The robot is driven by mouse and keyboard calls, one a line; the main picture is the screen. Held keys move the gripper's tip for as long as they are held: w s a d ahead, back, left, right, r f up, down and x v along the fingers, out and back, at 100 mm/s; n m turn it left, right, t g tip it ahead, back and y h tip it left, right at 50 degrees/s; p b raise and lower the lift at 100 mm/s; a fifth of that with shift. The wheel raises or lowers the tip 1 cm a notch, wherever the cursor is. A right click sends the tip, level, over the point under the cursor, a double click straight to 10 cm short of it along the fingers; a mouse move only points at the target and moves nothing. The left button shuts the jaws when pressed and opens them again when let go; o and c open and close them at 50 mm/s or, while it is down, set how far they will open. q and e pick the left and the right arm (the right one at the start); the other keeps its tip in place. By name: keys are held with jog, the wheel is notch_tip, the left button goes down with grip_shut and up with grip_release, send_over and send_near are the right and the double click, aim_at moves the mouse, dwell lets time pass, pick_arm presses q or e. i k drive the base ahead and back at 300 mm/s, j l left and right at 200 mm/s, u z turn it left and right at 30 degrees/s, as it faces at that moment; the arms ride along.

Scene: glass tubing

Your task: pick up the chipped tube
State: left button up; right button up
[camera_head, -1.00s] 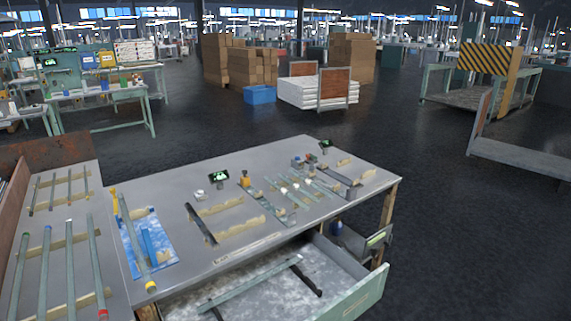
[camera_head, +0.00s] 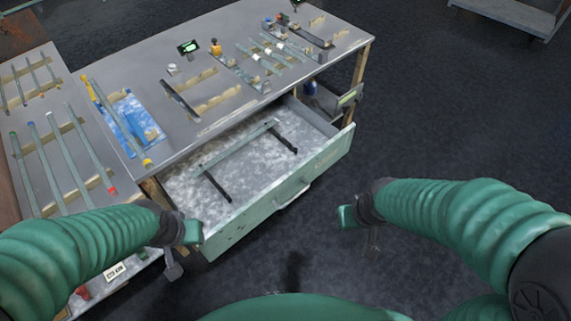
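Several glass tubes are in view, and no chip can be made out on any of them. One pale tube (camera_head: 237,146) lies across two black rests in the open drawer (camera_head: 328,158). A tube with yellow ends (camera_head: 121,124) lies over a blue mat (camera_head: 152,130) on the workbench. Several tubes with coloured ends, one red-ended (camera_head: 91,150), lie on wooden strips on the left table. My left gripper (camera_head: 191,232) is by the drawer's front left corner. My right gripper (camera_head: 346,217) is over the floor, right of the drawer. Both are apart from any tube; their fingers are unclear.
The workbench (camera_head: 210,50) holds a rack of short tubes (camera_head: 265,57), wooden strips and small devices. The drawer front with its handle (camera_head: 292,198) juts toward me. A bin-like object (camera_head: 330,100) stands under the bench's right end. Dark floor is clear at right.

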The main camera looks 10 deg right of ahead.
aim_at(87, 197)
jog(key=u, duration=1.5)
